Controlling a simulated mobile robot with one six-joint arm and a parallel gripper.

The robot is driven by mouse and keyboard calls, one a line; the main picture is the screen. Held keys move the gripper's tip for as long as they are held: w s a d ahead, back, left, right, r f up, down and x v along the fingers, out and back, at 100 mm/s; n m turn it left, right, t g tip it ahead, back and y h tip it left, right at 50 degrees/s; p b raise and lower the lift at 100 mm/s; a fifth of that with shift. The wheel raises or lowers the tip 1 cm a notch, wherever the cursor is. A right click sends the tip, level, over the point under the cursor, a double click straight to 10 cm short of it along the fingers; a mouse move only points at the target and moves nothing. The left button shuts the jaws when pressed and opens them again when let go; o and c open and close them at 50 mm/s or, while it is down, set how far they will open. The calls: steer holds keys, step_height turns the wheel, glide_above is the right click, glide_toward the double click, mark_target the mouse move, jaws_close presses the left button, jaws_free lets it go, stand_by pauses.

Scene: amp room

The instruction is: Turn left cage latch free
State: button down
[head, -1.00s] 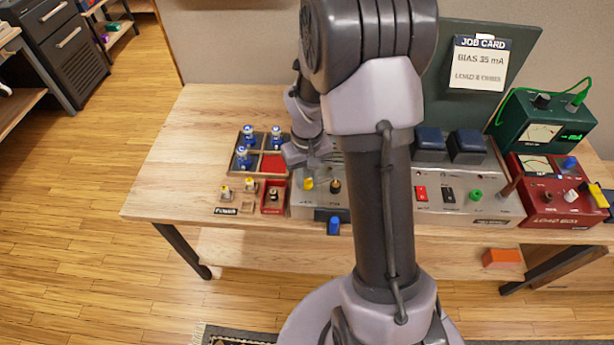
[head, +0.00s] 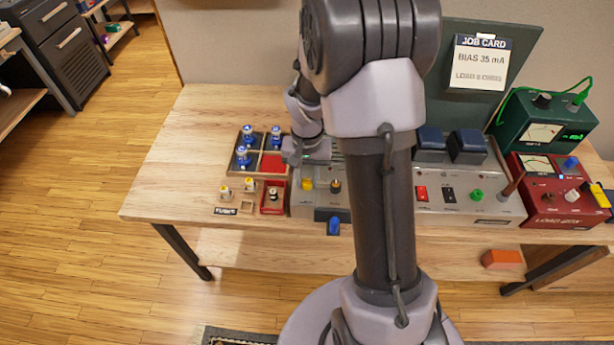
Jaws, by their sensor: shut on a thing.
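The amplifier (head: 480,205) is a long grey chassis on the bench, partly hidden behind my arm. My gripper (head: 305,160) is at its left end, just behind a yellow knob (head: 307,184) and a dark knob (head: 335,186). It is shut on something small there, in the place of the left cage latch. The latch itself is hidden by the gripper, so its angle cannot be told.
Left of the amplifier is a divided tray (head: 238,166) with blue-and-white tubes and a red compartment. A small red box (head: 273,200) stands in front. A red load box (head: 550,200) and a green meter (head: 535,125) stand at right. The bench (head: 175,170) is clear at far left.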

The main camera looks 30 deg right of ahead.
mark_target(307, 180)
steer(key=c, duration=1.2)
jaws_free()
steer(key=shift+o, duration=0.2)
step_height(307, 180, up, 17)
steer(key=p, duration=0.7)
steer(key=shift+r, duration=0.2)
